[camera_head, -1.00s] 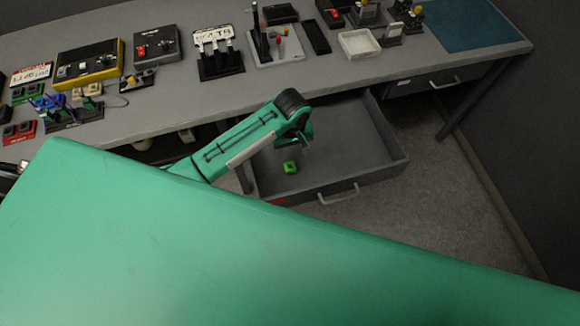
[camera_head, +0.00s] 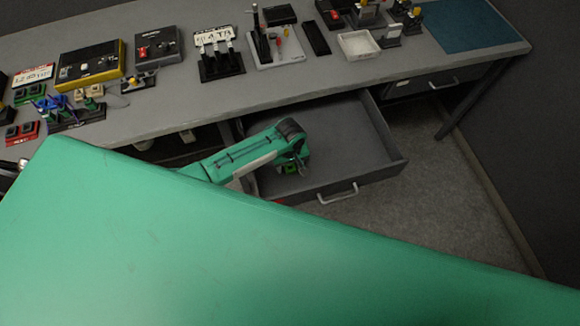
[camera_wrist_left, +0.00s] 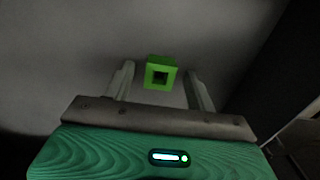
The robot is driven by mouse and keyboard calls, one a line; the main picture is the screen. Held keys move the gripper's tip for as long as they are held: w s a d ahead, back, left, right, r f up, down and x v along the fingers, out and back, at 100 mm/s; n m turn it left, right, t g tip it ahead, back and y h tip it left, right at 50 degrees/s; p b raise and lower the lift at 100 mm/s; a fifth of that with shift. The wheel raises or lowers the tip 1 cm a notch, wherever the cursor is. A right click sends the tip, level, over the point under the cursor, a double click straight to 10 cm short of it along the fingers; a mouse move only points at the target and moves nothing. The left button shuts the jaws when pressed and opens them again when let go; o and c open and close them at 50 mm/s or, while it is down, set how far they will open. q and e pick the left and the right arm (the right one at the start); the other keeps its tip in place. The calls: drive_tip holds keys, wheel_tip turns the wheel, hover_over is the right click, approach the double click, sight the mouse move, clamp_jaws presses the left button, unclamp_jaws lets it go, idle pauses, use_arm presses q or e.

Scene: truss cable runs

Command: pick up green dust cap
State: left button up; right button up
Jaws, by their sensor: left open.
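The green dust cap is a small bright green block with a dark square hole; in the left wrist view the green dust cap (camera_wrist_left: 161,72) lies on the grey drawer floor between the tips of my open left gripper (camera_wrist_left: 160,85). The fingers stand on either side of it, and I cannot tell whether they touch it. In the head view my left gripper (camera_head: 293,167) is down inside the open drawer (camera_head: 345,130) and mostly hides the cap. My right gripper is not in view.
The drawer's front wall and handle (camera_head: 338,194) stand near my left arm, and its right side wall is close by. The grey bench top (camera_head: 290,82) above holds switch boxes, a white tray (camera_head: 358,44) and a blue mat (camera_head: 462,26). The drawer's right part is clear.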

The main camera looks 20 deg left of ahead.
use_arm(q)
drive_tip(key=shift+c, duration=0.5)
drive_tip(key=c, duration=0.9)
drive_tip(key=shift+c, duration=0.2)
drive_tip(key=shift+r, duration=0.2)
